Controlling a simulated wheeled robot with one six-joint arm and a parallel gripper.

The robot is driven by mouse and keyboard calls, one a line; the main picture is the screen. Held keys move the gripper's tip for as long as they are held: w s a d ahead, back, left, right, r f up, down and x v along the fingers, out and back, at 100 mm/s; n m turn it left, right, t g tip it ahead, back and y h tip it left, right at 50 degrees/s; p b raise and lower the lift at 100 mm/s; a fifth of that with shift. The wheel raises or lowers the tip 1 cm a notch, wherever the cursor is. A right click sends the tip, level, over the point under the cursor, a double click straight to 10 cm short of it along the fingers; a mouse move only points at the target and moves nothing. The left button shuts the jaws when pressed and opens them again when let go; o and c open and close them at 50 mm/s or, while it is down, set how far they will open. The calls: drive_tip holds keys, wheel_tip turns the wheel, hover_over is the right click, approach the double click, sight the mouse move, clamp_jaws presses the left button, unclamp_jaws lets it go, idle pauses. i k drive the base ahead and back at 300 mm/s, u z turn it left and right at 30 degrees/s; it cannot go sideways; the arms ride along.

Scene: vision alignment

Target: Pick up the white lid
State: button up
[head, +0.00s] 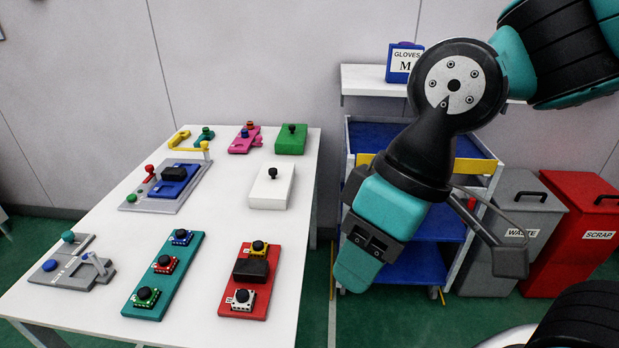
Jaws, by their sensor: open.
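The white lid (272,187) is a flat white block with a black round knob on top. It lies on the right half of the white table (215,215), between the green block and the red board, with clear table around it. My gripper (363,255) hangs from my teal and black arm, to the right of the table and in front of the blue trolley. It is open and apart from the lid. Its fingertips are hard to make out from this angle. Nothing shows held in it.
A green knobbed block (291,139) lies behind the lid, and a red board (249,281) lies in front. A teal board (163,276) and a grey fixture (168,187) lie to the left. Right of the table stand a blue trolley (375,137), a waste bin (522,215) and a red scrap bin (588,225).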

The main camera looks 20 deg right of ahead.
sight(271, 191)
drive_tip(key=z, duration=1.65)
drive_tip(key=i, duration=1.9)
drive_tip(key=u, duration=3.7)
drive_tip(key=i, duration=0.5)
